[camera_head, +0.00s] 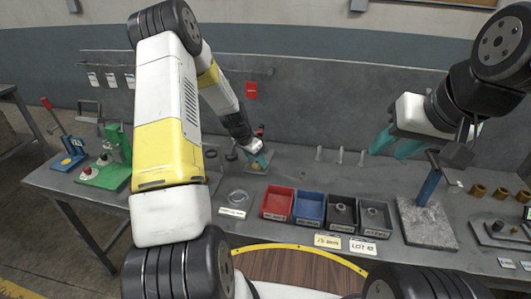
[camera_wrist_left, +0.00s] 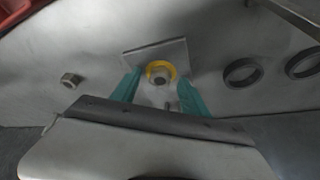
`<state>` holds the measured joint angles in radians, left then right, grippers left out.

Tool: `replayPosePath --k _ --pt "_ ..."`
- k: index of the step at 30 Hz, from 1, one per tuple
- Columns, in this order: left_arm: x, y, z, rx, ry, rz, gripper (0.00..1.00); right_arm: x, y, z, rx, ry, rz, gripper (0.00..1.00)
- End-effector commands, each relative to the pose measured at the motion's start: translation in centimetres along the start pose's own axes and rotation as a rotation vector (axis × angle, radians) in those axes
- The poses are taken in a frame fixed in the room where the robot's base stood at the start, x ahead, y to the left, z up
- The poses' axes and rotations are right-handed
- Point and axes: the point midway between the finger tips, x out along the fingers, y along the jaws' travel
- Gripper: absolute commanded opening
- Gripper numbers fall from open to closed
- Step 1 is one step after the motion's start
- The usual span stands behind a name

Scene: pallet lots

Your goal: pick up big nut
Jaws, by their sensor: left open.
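In the left wrist view a hex nut (camera_wrist_left: 160,75) sits inside a yellow ring (camera_wrist_left: 150,66) on a square grey plate (camera_wrist_left: 142,55). A second, loose nut (camera_wrist_left: 72,80) lies on the surface to the left. I cannot tell for sure which is the big one. My left gripper (camera_wrist_left: 160,95) is open, its teal fingers apart on either side of the ringed nut. In the head view my left gripper (camera_head: 258,160) is low over the plate at the back of the bench, and its fingers largely hide the nut. My right gripper (camera_head: 397,145) is open and empty above the bench.
Red (camera_head: 277,204), blue (camera_head: 309,207), black (camera_head: 342,212) and grey (camera_head: 374,216) bins stand in front. Upright bolts (camera_head: 340,155) stand right of the left gripper. Two dark rings (camera_wrist_left: 241,72) lie right of the plate. A green press (camera_head: 108,165) stands left.

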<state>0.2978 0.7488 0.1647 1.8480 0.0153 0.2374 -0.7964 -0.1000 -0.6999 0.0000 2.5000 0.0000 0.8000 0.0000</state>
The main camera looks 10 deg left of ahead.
Motion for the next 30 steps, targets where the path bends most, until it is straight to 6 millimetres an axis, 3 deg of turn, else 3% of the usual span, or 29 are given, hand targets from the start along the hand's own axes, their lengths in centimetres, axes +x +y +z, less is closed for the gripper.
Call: replayPosePath --k 5,13,23,30 --pt "0.0 0.0 0.0 0.000 0.000 0.000 0.53 0.0 0.0 0.0 0.000 0.000 0.000 0.36" --pt "0.0 0.0 0.0 0.000 0.000 -0.001 0.02 0.0 0.0 0.0 0.000 0.000 0.000 0.36" --pt "-0.1 0.0 -0.1 0.000 0.001 -0.001 0.00 0.0 0.0 0.0 0.000 0.000 0.000 0.36" --pt "-1.9 -0.1 -0.9 0.001 0.003 -0.003 0.00 0.0 0.0 0.0 0.000 0.000 0.000 0.36"
